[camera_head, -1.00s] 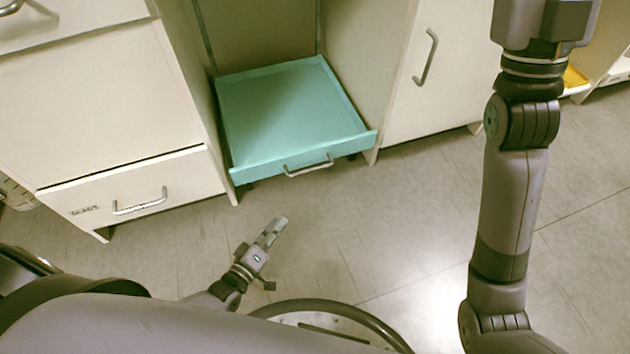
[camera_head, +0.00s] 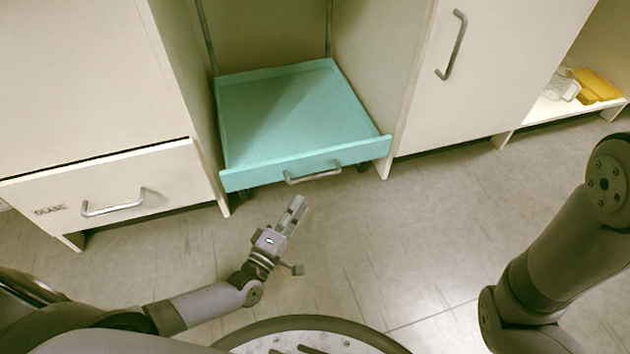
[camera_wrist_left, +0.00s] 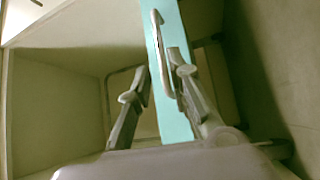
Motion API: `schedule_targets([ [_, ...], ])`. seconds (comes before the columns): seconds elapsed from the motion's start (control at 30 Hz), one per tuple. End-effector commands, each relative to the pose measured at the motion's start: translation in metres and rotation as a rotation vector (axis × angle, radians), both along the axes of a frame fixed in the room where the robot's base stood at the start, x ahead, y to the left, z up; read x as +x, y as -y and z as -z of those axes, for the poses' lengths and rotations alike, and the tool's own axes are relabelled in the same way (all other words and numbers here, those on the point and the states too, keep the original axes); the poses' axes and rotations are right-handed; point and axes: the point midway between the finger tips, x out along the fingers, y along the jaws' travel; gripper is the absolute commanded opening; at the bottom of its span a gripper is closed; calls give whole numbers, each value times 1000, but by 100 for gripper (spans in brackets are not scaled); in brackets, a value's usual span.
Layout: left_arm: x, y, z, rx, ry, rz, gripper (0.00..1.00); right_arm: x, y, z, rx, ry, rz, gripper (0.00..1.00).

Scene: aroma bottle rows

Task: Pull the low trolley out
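The low trolley (camera_head: 300,105) is a shallow teal tray on small wheels, standing in an open cabinet bay with its front panel at the opening. A grey bar handle (camera_head: 312,177) runs across that panel. My left gripper (camera_head: 298,206) is low over the floor, just in front of and below the handle, apart from it. In the left wrist view, the left gripper's fingers (camera_wrist_left: 159,64) are spread with nothing between them; the handle (camera_wrist_left: 160,50) and teal panel (camera_wrist_left: 172,75) lie ahead of them. My right arm shows at the right, its gripper outside the picture.
A white drawer (camera_head: 110,190) with a bar handle is left of the bay. A white cabinet door (camera_head: 480,85) is right of it. The floor (camera_head: 400,230) before the trolley is clear.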

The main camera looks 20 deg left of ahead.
Motion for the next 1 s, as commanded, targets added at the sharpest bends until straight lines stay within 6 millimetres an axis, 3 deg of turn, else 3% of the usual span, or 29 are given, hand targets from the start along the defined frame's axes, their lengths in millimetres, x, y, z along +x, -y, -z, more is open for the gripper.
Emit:
schedule_targets([
  [0.2,48,10,-3,-1,4,0,18,0,0,25,0,-1,0,40],
  [0.43,84,16,-9,-1,2,-1,18,0,0,39,-1,-1,1,40],
  [0.63,96,19,-12,1,0,-1,18,0,0,42,-1,-1,1,40],
  [0.9,96,19,-13,1,0,0,18,0,0,42,-1,-1,1,40],
  [1.0,96,19,-13,1,-1,0,12,0,0,42,-1,-1,1,40],
])
